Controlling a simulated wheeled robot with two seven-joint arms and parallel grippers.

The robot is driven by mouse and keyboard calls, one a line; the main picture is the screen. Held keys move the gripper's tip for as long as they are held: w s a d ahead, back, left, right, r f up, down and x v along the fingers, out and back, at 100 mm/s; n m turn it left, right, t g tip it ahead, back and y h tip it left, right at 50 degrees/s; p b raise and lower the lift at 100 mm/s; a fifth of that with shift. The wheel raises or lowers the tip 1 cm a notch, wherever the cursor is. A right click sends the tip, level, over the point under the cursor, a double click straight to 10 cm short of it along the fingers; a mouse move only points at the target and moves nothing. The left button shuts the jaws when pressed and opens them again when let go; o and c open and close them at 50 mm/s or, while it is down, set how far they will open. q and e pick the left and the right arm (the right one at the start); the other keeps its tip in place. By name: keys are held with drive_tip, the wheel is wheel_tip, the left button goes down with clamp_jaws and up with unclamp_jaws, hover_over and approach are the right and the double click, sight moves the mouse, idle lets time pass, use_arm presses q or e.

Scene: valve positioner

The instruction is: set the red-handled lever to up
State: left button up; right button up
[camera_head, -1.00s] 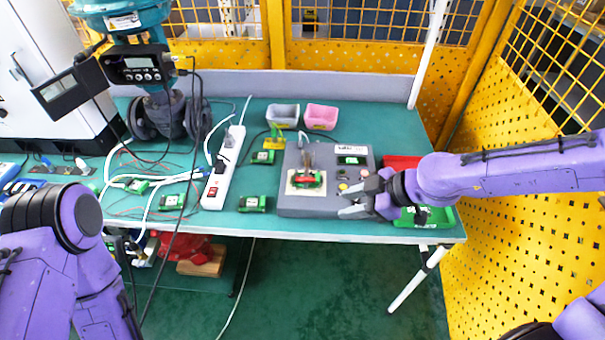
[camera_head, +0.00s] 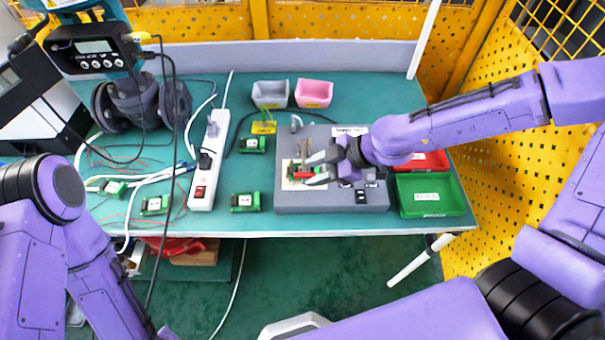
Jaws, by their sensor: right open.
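The red-handled lever (camera_head: 303,175) sits on a pale plate on the left part of the grey test box (camera_head: 330,208). Its red handle lies low, toward the front of the plate, and is partly hidden by my fingers. My right gripper (camera_head: 312,168) is open, with its fingertips at the lever from the right. I cannot tell whether they touch it. My left arm shows at the left edge of the head view, but its gripper is not in view.
A green bin (camera_head: 430,195) and a red bin (camera_head: 425,161) stand right of the box. A grey bin (camera_head: 270,94) and a pink bin (camera_head: 314,93) stand behind it. A white power strip (camera_head: 210,160) and several small green modules lie to the left. A yellow mesh fence closes the right side.

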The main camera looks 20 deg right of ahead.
sight(307, 174)
drive_tip(key=x, duration=0.4)
drive_tip(key=shift+w+f, duration=0.1)
drive_tip(key=shift+w, duration=0.1)
drive_tip(key=shift+a+f, duration=0.1)
drive_tip(key=shift+a, duration=0.05)
clamp_jaws()
